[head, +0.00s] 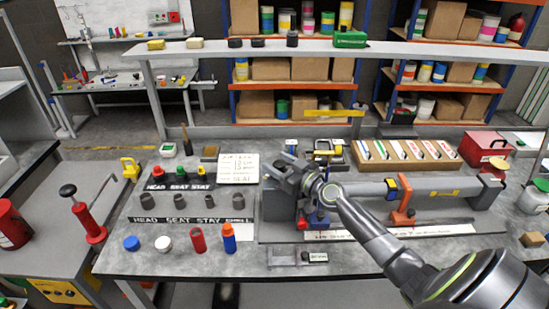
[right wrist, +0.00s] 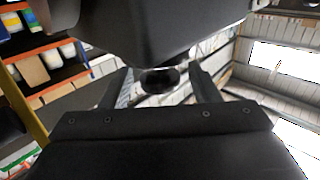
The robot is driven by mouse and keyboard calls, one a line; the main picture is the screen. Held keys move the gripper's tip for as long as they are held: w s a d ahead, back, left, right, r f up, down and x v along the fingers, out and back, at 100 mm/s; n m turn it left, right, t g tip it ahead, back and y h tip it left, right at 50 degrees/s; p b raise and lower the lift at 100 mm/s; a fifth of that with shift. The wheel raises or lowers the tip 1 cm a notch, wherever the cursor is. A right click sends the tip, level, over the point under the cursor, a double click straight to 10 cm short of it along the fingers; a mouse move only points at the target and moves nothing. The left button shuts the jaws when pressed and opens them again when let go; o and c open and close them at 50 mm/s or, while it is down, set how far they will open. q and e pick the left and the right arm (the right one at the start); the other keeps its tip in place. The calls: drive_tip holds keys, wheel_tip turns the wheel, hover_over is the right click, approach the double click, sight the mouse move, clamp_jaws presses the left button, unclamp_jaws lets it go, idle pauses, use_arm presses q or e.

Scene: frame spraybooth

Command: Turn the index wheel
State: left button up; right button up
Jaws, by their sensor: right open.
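I cannot clearly pick out the index wheel; my right arm hides part of the fixture. The fixture's grey block (head: 278,206) stands at the left end of a long grey tube (head: 360,190) on the bench, with an orange clamp (head: 403,208) farther right. My right gripper (head: 284,165) is above and beside the grey block in the head view, pointing left. In the right wrist view its two fingers (right wrist: 161,92) are apart. A dark body with a round black end (right wrist: 158,79) shows between and above them; I cannot tell whether anything touches. My left gripper is not in view.
A wooden tray (head: 405,163) with several striped strips lies behind the tube. A red box (head: 484,146) stands at the right. Several grey cups, coloured caps and an orange-topped blue bottle (head: 229,239) stand on the left. A raised shelf (head: 400,47) crosses behind the bench.

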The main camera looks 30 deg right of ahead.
drive_tip(key=shift+x, duration=0.9)
